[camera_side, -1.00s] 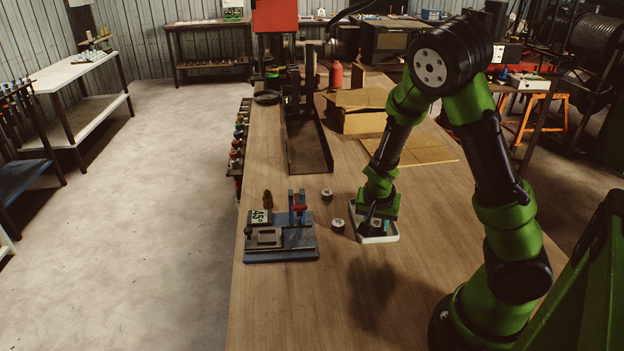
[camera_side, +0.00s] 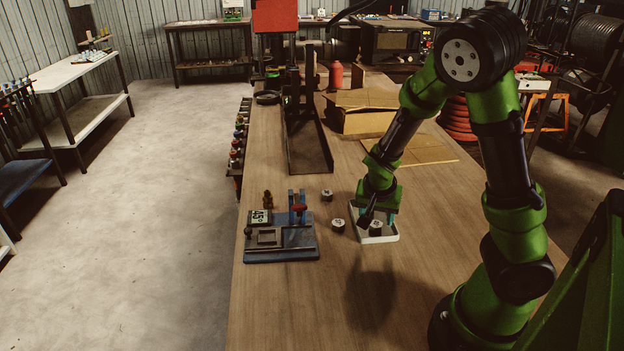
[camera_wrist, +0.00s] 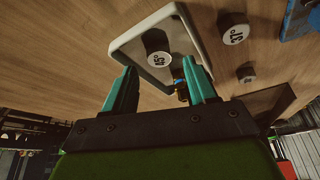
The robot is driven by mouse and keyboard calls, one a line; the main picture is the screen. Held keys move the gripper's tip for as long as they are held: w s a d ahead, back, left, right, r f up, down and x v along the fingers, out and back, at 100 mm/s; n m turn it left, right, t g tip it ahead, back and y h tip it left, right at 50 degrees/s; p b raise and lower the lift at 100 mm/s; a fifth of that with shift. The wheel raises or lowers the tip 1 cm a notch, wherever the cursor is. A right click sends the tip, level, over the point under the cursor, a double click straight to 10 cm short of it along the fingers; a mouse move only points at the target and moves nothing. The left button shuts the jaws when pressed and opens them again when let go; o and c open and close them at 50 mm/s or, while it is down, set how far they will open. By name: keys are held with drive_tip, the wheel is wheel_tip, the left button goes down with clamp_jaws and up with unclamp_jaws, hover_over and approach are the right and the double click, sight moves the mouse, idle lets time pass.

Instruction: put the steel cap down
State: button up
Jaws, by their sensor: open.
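The steel cap (camera_side: 376,228), a short dark cylinder with a pale marked top, stands upright in the white tray (camera_side: 386,239) on the bench. In the wrist view the cap (camera_wrist: 155,42) sits inside the rim of the tray (camera_wrist: 120,47), just beyond the fingertips. My gripper (camera_wrist: 160,68) has two teal fingers spread apart with nothing between them. In the side view my gripper (camera_side: 379,214) is just above the tray and clear of the cap.
Two similar caps stand on the bench left of the tray, one near (camera_side: 338,225) and one farther back (camera_side: 327,195). A blue-based fixture (camera_side: 282,245) with a "45" label stands farther left. Flat cardboard and an open box (camera_side: 365,115) lie behind. The front bench is clear.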

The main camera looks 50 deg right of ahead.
drive_tip(key=s+a+r+n+t+y, duration=0.2)
drive_tip(key=s+a+r+n+y, duration=0.1)
drive_tip(key=a+r, duration=0.5)
drive_tip(key=s+a+r+n+t+y, duration=0.3)
drive_tip(key=a+r+n, duration=0.3)
drive_tip(key=a+r, duration=0.3)
wheel_tip(320, 180, up, 4)
drive_tip(key=shift+a+f+n+t, duration=0.15)
drive_tip(key=shift+f+n+t, duration=0.05)
drive_tip(key=shift+n+t, duration=0.1)
idle(1.0)
